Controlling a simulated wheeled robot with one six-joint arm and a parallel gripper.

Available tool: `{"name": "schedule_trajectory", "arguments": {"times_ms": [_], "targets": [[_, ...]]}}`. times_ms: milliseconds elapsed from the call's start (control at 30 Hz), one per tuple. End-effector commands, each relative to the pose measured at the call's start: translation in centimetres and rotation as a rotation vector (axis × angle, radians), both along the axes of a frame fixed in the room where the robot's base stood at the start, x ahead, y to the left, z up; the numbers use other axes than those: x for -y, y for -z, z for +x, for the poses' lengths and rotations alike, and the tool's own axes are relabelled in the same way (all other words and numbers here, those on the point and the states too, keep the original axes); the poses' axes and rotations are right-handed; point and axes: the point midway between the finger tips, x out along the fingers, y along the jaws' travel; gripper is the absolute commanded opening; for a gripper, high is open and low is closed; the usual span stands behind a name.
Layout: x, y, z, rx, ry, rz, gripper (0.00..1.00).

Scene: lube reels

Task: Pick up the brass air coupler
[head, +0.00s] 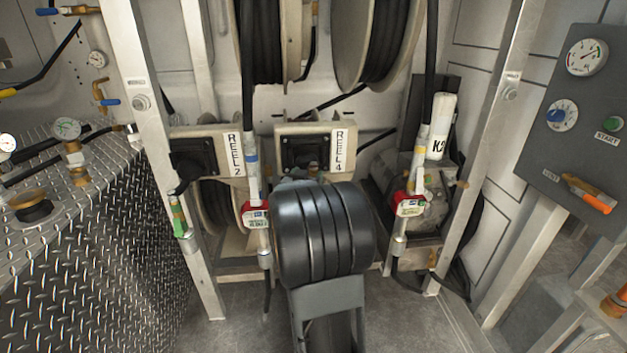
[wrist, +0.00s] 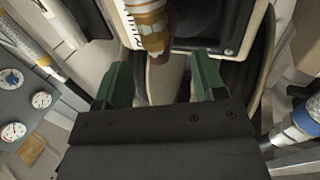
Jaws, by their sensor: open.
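A fitting with brass and pale bands (wrist: 150,22), which looks like the brass air coupler, shows at the top of the wrist view, its upper part cut off by the frame edge. My gripper (wrist: 160,80) has its two green fingers spread apart with nothing between them. The fitting lies beyond the fingertips, nearer the left finger, and I see no contact. In the head view my dark arm covers the middle, and I cannot make out the gripper or this fitting there.
Reel housings labelled REEL 2 (head: 206,151) and REEL 4 (head: 315,149) stand behind my arm. Hoses with red-handled valves (head: 255,215) hang either side. A diamond-plate tank (head: 90,250) is at left, a control panel (head: 590,125) at right. Metal posts (head: 150,130) narrow the space.

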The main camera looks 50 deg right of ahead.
Motion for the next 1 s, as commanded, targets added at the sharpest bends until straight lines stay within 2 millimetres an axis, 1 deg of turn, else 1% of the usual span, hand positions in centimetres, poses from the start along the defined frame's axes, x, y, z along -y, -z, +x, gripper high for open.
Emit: {"name": "schedule_trajectory", "arguments": {"times_ms": [133, 300, 433, 567, 767, 833, 1000], "targets": [[1.0, 0.1, 0.3, 0.000, 0.002, 0.000, 0.64], [3.2, -0.1, 1.1, 0.000, 0.002, 0.000, 0.64], [4.4, -0.2, 1.8, -0.001, -0.001, 0.000, 0.64], [4.9, -0.2, 2.1, -0.001, -0.001, 0.000, 0.64], [4.9, -0.3, 2.1, 0.000, -0.002, 0.000, 0.64], [4.9, -0.3, 2.1, 0.000, -0.002, 0.000, 0.60], [4.9, -0.3, 2.1, 0.000, -0.002, 0.000, 0.44]]}}
